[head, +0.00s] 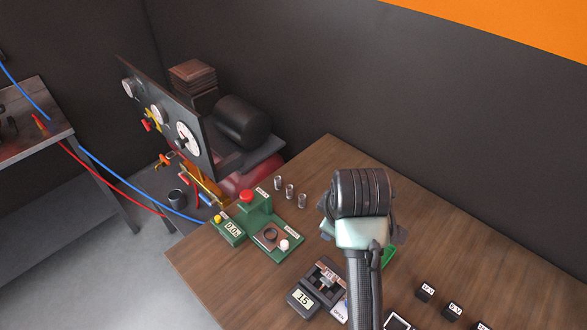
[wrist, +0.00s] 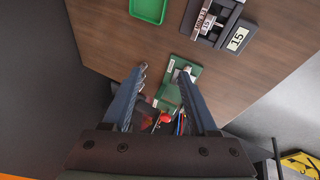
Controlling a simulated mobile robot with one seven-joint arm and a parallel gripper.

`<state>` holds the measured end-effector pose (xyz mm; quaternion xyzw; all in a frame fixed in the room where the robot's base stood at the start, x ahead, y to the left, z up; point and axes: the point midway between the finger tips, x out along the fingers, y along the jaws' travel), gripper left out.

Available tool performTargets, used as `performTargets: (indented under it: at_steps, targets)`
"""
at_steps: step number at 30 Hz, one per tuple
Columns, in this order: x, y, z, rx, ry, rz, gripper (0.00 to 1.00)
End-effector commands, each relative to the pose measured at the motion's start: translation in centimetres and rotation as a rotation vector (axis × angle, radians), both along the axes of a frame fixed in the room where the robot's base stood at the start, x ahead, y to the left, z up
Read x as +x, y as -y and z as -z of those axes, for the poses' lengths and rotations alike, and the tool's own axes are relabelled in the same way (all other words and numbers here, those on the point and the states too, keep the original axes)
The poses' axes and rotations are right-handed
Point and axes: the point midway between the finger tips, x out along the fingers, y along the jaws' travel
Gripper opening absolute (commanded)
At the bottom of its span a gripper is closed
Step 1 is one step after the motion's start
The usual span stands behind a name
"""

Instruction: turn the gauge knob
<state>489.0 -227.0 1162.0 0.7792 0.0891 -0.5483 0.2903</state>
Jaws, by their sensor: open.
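A dark gauge panel (head: 165,117) stands tilted at the left of the table in the head view. It carries several round white dials, the largest a gauge (head: 188,138) with a dark knob-like centre (head: 182,143). I cannot tell which part is the gauge knob. My gripper (wrist: 162,74) is open and empty, its fingers spread above the table in the wrist view. In the head view my arm hides the fingers, and the wrist is right of the panel, well apart from it. The panel's dials are not visible in the wrist view.
A green device (head: 259,226) with a red button (head: 246,196) is on the wooden table (head: 330,158), between panel and arm. Small metal cylinders (head: 289,191) stand behind it. A black digital meter (head: 316,289) lies in front. Blue and red hoses run left.

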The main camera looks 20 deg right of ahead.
Motion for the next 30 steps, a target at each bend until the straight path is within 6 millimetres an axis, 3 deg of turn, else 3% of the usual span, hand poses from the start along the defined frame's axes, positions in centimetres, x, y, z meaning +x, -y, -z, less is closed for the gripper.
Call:
performTargets:
  at_steps: [6,15,21,30]
  targets:
    - [3.4,-1.3,-2.4,-0.032,0.179,0.026,0.59]
    - [6.9,-3.3,-6.4,-0.042,0.415,0.054,0.59]
    - [8.1,-4.4,-8.6,-0.035,0.522,0.064,0.59]
    - [8.6,-4.8,-9.6,-0.031,0.565,0.069,0.59]
